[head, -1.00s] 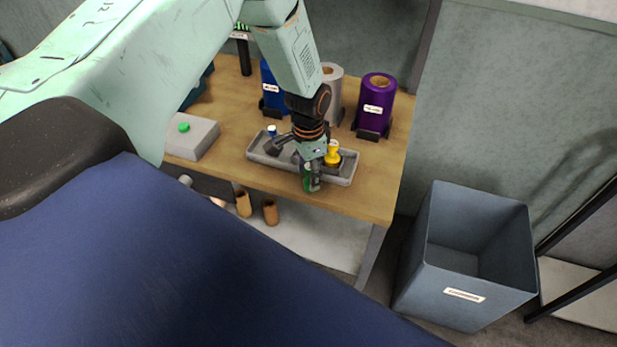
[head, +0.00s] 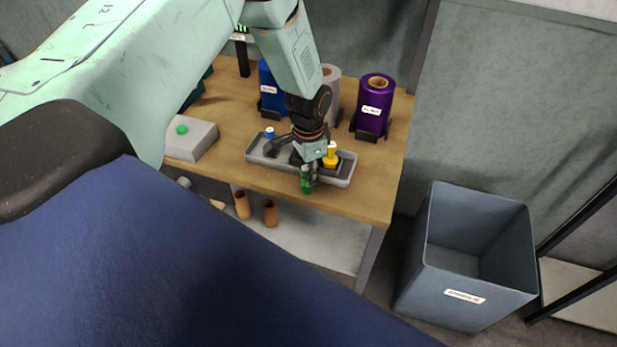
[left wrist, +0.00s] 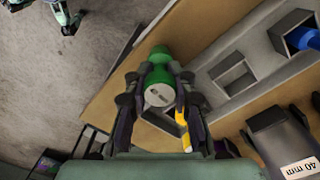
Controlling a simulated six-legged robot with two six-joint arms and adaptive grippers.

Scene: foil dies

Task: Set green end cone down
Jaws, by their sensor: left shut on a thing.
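My left gripper (left wrist: 159,98) is shut on the green end cone (left wrist: 160,65), which shows between its fingers in the left wrist view. In the head view the left gripper (head: 308,184) and the green cone (head: 305,175) are at the front edge of the grey tray (head: 257,160). I cannot tell whether the cone touches the tray or the bench. A yellow cone (head: 331,152) stands in the tray close to the gripper, and a blue cone (head: 270,132) stands at its left end. My right gripper is out of view.
The tray lies on a wooden bench (head: 370,190). Blue, silver and purple (head: 374,100) foil rolls stand behind it. A grey box with a green button (head: 182,129) is at left. Cardboard cores (head: 270,213) stand on the lower shelf. A grey-blue bin (head: 470,220) stands at right.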

